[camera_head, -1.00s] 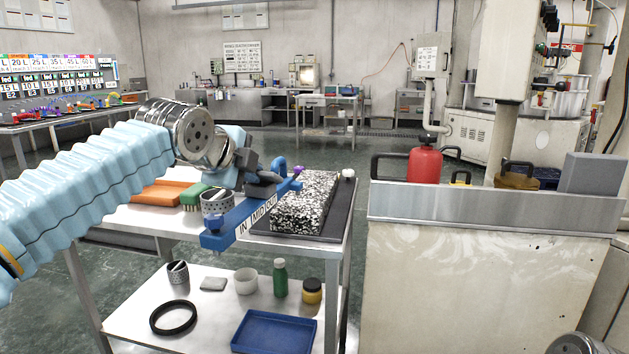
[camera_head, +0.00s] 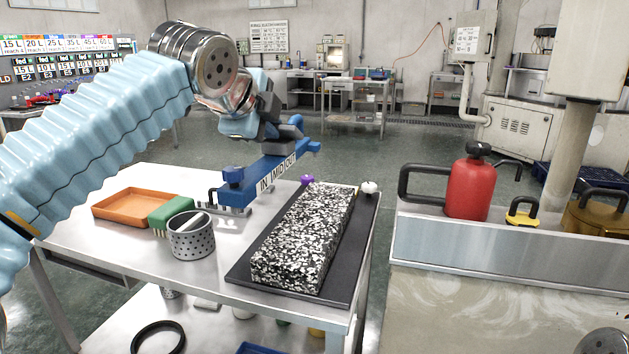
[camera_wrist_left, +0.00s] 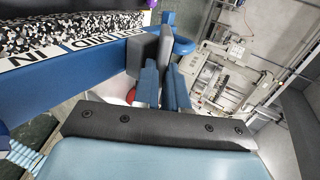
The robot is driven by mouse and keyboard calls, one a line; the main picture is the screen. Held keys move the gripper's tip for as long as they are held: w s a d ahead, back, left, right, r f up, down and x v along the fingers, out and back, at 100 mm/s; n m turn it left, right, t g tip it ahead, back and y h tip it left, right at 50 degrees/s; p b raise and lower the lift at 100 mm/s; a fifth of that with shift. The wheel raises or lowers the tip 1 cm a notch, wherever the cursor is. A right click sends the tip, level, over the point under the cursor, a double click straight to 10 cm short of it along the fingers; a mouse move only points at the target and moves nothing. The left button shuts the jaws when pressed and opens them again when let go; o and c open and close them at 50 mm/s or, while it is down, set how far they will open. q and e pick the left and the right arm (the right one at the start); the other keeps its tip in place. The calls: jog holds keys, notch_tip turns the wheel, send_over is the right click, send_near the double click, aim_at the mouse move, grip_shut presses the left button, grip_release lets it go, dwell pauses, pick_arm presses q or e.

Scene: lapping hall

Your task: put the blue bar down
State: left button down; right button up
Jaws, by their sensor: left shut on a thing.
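The blue bar (camera_head: 240,187) carries a white label strip with dark lettering and has small feet under its near end. In the head view it hangs slantwise above the steel table, behind the speckled block. My left gripper (camera_head: 284,138) is shut on the bar towards its far end. In the left wrist view the bar (camera_wrist_left: 70,75) crosses the upper left, and the gripper's fingers (camera_wrist_left: 163,85) close around its blue part. Whether the bar's far end touches anything is hidden. My right gripper does not show clearly.
The black-and-white speckled block (camera_head: 303,240) lies on a dark mat (camera_head: 333,270) on the steel table (camera_head: 95,228). An orange tray (camera_head: 133,208), a green brush (camera_head: 170,215) and a perforated cup (camera_head: 192,241) stand left. A red can (camera_head: 468,188) stands right on another bench.

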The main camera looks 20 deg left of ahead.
pick_arm(q)
jog(key=w+d+f, duration=0.2)
jog(key=w+f, duration=0.1)
jog(key=f, duration=0.2)
jog(key=w+d+f+b, duration=0.1)
jog(key=w+d+f, duration=0.2)
jog(key=w+f, duration=0.1)
jog(key=shift+d+f, duration=0.3)
jog(key=shift+f, duration=0.55)
jog(key=shift+s, duration=0.1)
jog(key=c, duration=1.2)
grip_release()
jog(key=v, duration=1.2)
jog(key=shift+b, duration=0.35)
